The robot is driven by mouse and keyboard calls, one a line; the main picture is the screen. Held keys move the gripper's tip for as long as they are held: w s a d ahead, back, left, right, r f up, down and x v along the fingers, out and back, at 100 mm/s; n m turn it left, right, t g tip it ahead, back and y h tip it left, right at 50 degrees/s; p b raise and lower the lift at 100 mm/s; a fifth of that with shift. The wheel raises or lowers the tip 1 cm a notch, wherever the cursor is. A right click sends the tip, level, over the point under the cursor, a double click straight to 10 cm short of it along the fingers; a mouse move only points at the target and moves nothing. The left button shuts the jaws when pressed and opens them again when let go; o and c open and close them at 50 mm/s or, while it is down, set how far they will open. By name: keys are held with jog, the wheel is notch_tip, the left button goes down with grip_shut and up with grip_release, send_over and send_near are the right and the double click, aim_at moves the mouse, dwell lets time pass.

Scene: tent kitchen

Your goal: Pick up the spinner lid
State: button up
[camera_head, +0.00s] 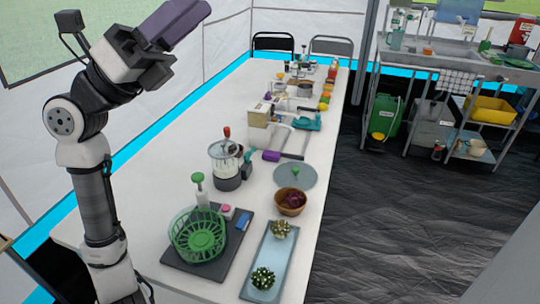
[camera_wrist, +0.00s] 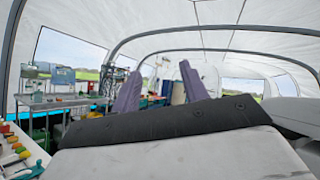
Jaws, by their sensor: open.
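The spinner lid appears to be the flat grey-green disc (camera_head: 303,179) with a small green knob, lying on the white table right of its middle. The green slatted spinner basket (camera_head: 198,236) stands on a dark tray nearer the front. My gripper (camera_head: 186,18) is raised high at the upper left, well above and away from the lid. In the wrist view its two purple fingers (camera_wrist: 160,72) stand apart with nothing between them. The lid cannot be made out in the wrist view.
A wooden bowl (camera_head: 291,203) with dark red contents sits just in front of the lid. A blender-like jar machine (camera_head: 227,166) stands to its left and a purple-handled item (camera_head: 272,156) behind it. A pale blue tray (camera_head: 259,285) holds two plants. The table's (camera_head: 156,176) left side is clear.

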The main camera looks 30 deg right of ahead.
jog(key=w+d+f+t+y, duration=0.1)
jog(key=d+f+y, duration=0.15)
jog(key=d, duration=0.35)
jog(key=w+d+f+n+t+y+p, duration=0.1)
jog(key=d+f+y, duration=0.1)
jog(key=d+f, duration=0.3)
jog(key=w+d+f+t+y, duration=0.1)
jog(key=d+f+y, duration=0.1)
jog(key=d, duration=0.5)
jog(key=n+t+y+p, duration=0.2)
jog(key=t+y+p, duration=0.3)
jog(key=y, duration=0.9)
send_over(296, 169)
jog(key=shift+t, duration=0.7)
jog(key=f, duration=2.9)
jog(key=shift+s+a+f+b, duration=0.3)
jog(key=shift+s+a+b, duration=0.05)
jog(key=shift+a+b, duration=0.05)
jog(key=shift+a+p+x, duration=0.2)
jog(key=shift+p+x, duration=0.3)
jog(key=shift+x, duration=0.95)
jog(key=shift+a+p+x, duration=0.25)
jog(key=shift+p+x, duration=0.25)
jog(key=shift+x, duration=0.95)
jog(key=shift+w+f, duration=0.1)
jog(key=shift+c, duration=0.4)
grip_shut()
